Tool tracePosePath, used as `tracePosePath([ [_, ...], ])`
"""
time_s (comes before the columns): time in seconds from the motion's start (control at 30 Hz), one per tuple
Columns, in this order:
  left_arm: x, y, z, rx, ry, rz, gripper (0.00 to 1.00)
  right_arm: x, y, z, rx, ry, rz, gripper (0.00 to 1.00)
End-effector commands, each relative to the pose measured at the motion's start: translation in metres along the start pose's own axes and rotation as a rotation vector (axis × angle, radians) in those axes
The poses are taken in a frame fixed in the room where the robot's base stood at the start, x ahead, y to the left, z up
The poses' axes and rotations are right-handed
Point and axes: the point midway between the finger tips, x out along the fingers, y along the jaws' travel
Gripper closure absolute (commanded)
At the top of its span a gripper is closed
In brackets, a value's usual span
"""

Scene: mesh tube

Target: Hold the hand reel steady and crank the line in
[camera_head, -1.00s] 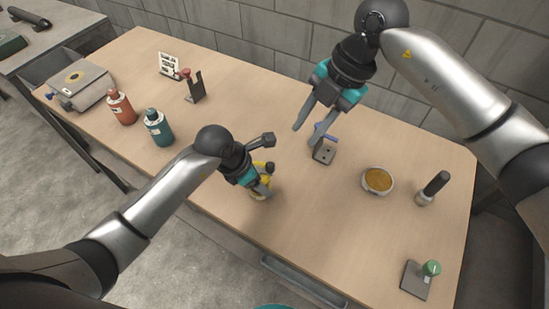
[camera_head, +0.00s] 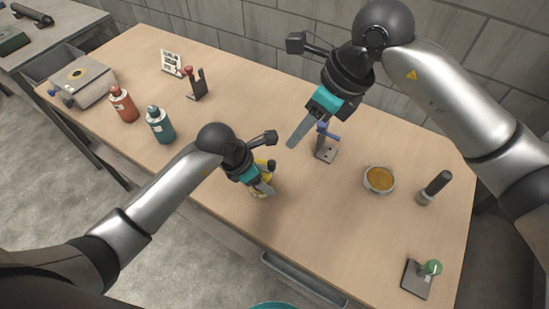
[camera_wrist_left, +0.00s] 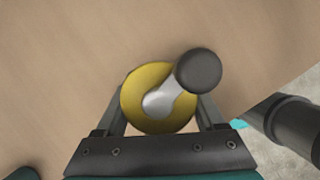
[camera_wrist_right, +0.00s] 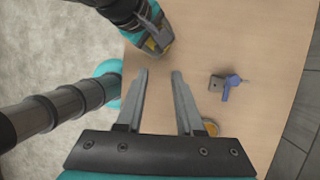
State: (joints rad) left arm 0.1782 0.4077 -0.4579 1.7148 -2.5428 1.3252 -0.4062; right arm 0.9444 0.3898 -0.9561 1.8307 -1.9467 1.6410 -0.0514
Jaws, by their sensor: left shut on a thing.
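The yellow hand reel (camera_head: 268,180) is near the front edge of the table, partly hidden by my left gripper (camera_head: 262,188). In the left wrist view the reel (camera_wrist_left: 135,100) is a yellow disc with a metal crank arm (camera_wrist_left: 168,98) and a dark knob (camera_wrist_left: 199,71) at its upper right. My left gripper is shut on the reel, with a finger on each side. My right gripper (camera_head: 292,146) is above the table, up and right of the reel and apart from it. In the right wrist view its fingers (camera_wrist_right: 160,75) are spread and empty.
A blue-handled clamp-like fixture (camera_head: 326,153) stands near my right gripper. A round amber dish (camera_head: 379,180), a black-handled tool (camera_head: 435,187) and a green-knobbed block (camera_head: 418,280) are to the right. Red (camera_head: 123,105) and teal (camera_head: 159,127) bottles stand left.

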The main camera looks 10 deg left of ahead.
Motion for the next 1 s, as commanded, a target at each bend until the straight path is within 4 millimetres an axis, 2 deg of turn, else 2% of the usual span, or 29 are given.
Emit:
tracePosePath([
  [0.2, 0.000, 0.000, 0.000, 0.000, -0.001, 0.000, 0.93, -0.001, 0.004, 0.001, -0.212, -0.011, -0.011, 0.64],
  [0.43, 0.000, 0.000, 0.000, 0.000, -0.001, 0.000, 0.93, 0.010, 0.005, 0.001, -0.264, -0.012, -0.013, 0.64],
  [0.8, 0.000, 0.000, 0.000, 0.000, -0.001, 0.000, 0.93, 0.081, 0.005, 0.002, -0.261, -0.011, -0.010, 0.64],
  [1.0, 0.000, 0.000, 0.000, 0.000, -0.001, 0.001, 0.93, 0.108, 0.004, 0.003, -0.261, -0.012, -0.013, 0.64],
])
